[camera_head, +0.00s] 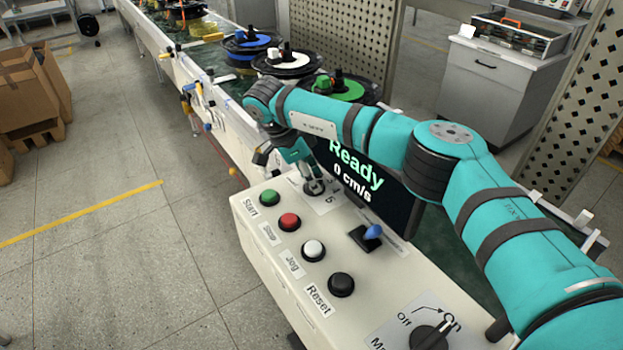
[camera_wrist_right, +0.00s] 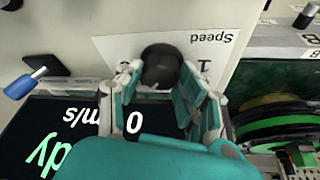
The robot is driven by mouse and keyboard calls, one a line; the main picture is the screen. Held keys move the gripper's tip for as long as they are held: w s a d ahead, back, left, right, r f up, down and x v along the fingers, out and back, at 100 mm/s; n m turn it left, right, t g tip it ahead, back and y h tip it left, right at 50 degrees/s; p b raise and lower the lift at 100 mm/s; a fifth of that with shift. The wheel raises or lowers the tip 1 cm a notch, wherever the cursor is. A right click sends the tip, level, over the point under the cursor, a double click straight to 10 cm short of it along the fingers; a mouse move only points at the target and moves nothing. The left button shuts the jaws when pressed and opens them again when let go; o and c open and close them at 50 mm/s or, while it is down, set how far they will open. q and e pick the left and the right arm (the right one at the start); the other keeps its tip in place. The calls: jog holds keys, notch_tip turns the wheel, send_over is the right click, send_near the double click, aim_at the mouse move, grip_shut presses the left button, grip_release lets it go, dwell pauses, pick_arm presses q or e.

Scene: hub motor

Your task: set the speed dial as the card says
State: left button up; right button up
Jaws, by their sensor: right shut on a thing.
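The speed dial (camera_wrist_right: 161,66) is a dark round knob on a white label reading "Speed" in the right wrist view. My right gripper (camera_wrist_right: 160,78) has its fingers on both sides of the dial and is shut on it. In the head view the right gripper (camera_head: 308,178) reaches down to the far end of the control box, and the dial (camera_head: 314,187) is partly hidden under it. The fingers cover much of the dial's scale, and I cannot read its setting. The display (camera_head: 358,180) reads "Ready" and "0 cm/s". No card is clearly visible. My left gripper is not in view.
The control box (camera_head: 262,240) carries green (camera_head: 270,197), red (camera_head: 289,221), white (camera_head: 313,250) and black (camera_head: 341,284) buttons, a blue-tipped lever (camera_head: 373,232) and a rotary switch (camera_head: 430,337). Behind it, a conveyor holds several coloured reels.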

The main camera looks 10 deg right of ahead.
dwell(0.3)
jog(key=o, duration=0.9)
jog(key=v, duration=1.2)
jog(key=shift+w+r, duration=0.1)
